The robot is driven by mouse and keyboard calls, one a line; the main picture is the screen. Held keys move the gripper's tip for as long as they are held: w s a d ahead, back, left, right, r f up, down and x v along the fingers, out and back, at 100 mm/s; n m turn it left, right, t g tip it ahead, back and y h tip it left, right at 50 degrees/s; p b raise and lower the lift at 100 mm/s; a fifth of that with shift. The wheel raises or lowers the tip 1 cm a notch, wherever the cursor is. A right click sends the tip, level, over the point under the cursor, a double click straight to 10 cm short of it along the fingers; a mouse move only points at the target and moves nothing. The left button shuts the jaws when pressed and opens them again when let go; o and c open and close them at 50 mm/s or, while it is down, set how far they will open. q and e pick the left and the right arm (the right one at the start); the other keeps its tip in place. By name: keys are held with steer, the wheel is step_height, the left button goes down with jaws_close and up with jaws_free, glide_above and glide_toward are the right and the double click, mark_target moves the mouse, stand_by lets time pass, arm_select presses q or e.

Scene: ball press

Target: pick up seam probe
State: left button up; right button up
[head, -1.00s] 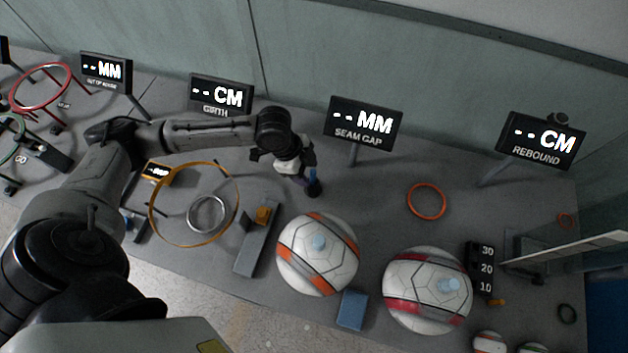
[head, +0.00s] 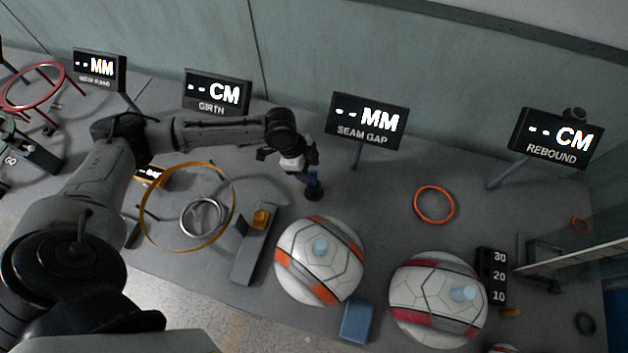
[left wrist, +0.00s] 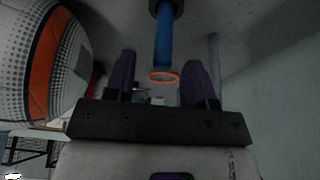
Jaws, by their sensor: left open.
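The seam probe (head: 314,184) is a blue rod standing upright in a dark base on the table, below the SEAM GAP sign. My left gripper (head: 309,168) is at its upper end in the head view and partly hides it. In the left wrist view the probe's blue rod (left wrist: 163,42) comes down from its dark base at the top. There my left gripper (left wrist: 161,76) is open, with one dark purple finger on each side of the rod's line. I cannot tell whether either finger touches the rod. My right gripper is in neither view.
A ball with orange panels (head: 320,261) stands close in front of the probe, and a red-panelled ball (head: 437,300) is further right. The SEAM GAP sign (head: 366,121) stands behind. An orange ring (head: 434,204) lies to the right, with clear table between.

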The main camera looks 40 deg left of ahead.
arm_select(q)
steer(key=b, duration=0.1)
glide_above(316, 188)
steer(key=shift+w+a+f, duration=0.1)
steer(key=shift+f, duration=1.1)
steer(key=shift+w+a+f, duration=0.1)
steer(key=shift+f, duration=1.1)
steer(key=shift+c, duration=0.4)
jaws_close()
